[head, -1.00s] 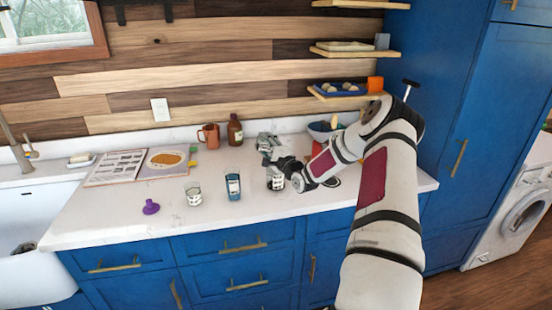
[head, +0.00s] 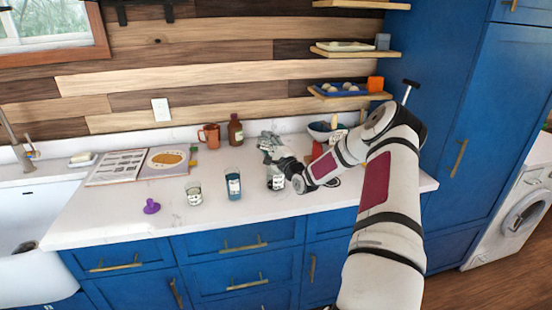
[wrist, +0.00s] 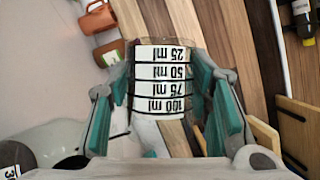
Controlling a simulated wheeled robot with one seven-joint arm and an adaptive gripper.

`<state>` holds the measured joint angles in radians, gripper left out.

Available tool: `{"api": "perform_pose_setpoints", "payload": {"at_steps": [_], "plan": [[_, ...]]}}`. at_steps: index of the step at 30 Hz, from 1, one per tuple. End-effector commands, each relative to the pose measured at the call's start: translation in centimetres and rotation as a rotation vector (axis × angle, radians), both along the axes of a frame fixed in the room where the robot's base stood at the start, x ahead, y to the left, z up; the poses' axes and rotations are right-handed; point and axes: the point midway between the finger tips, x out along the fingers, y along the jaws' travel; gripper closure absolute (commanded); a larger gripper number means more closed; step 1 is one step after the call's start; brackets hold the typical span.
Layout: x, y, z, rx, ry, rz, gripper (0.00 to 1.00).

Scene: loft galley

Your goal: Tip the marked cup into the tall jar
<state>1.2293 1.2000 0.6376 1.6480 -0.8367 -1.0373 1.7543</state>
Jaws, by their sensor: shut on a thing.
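My gripper (wrist: 165,110) is shut on the marked cup (wrist: 160,75), a clear cup with black lines and white labels from 25 ml to 100 ml. The cup lies between the teal finger pads, tipped far from upright. In the head view my gripper (head: 270,146) is above the counter; the cup is too small there to make out well. A clear labelled glass (head: 276,183) stands just below the gripper. Which one is the task's tall jar I cannot tell. No pouring liquid is visible.
A short labelled glass (head: 194,196) and a purple object (head: 151,207) stand further left. An orange mug (head: 210,135), a brown bottle (head: 235,130) and an open book (head: 135,166) are behind. The front counter is mostly clear.

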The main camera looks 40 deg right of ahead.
Motion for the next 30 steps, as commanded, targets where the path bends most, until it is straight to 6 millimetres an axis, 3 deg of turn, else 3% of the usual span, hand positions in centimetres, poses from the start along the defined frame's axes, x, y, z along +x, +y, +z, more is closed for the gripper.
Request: {"api": "perform_pose_setpoints", "payload": {"at_steps": [28,30], "plan": [[-0.23,-0.36,0.28,0.086,-0.057,0.0,0.83],[0.15,0.04,0.28,0.022,-0.018,0.003,0.83]]}}
